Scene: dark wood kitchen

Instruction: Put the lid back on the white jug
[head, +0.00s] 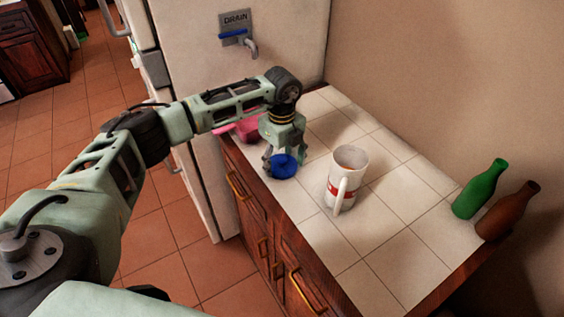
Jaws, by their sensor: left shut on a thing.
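The white jug (346,178) stands upright on the tiled counter, with a red band low on its side and its handle towards me. Its top is open and a brownish inside shows. A round blue thing, which looks like the lid (285,166), is at the fingertips of my left gripper (282,160). The gripper points down and is shut on it, to the left of the jug and apart from it. The fingers hide part of the lid. I cannot tell whether the lid touches the counter. My right gripper is not in view.
A pink thing (247,130) lies behind my left gripper, partly hidden. A green bottle (480,189) and a brown bottle (508,210) stand at the counter's right edge. A fridge is at the back left. The counter (384,269) in front of the jug is clear.

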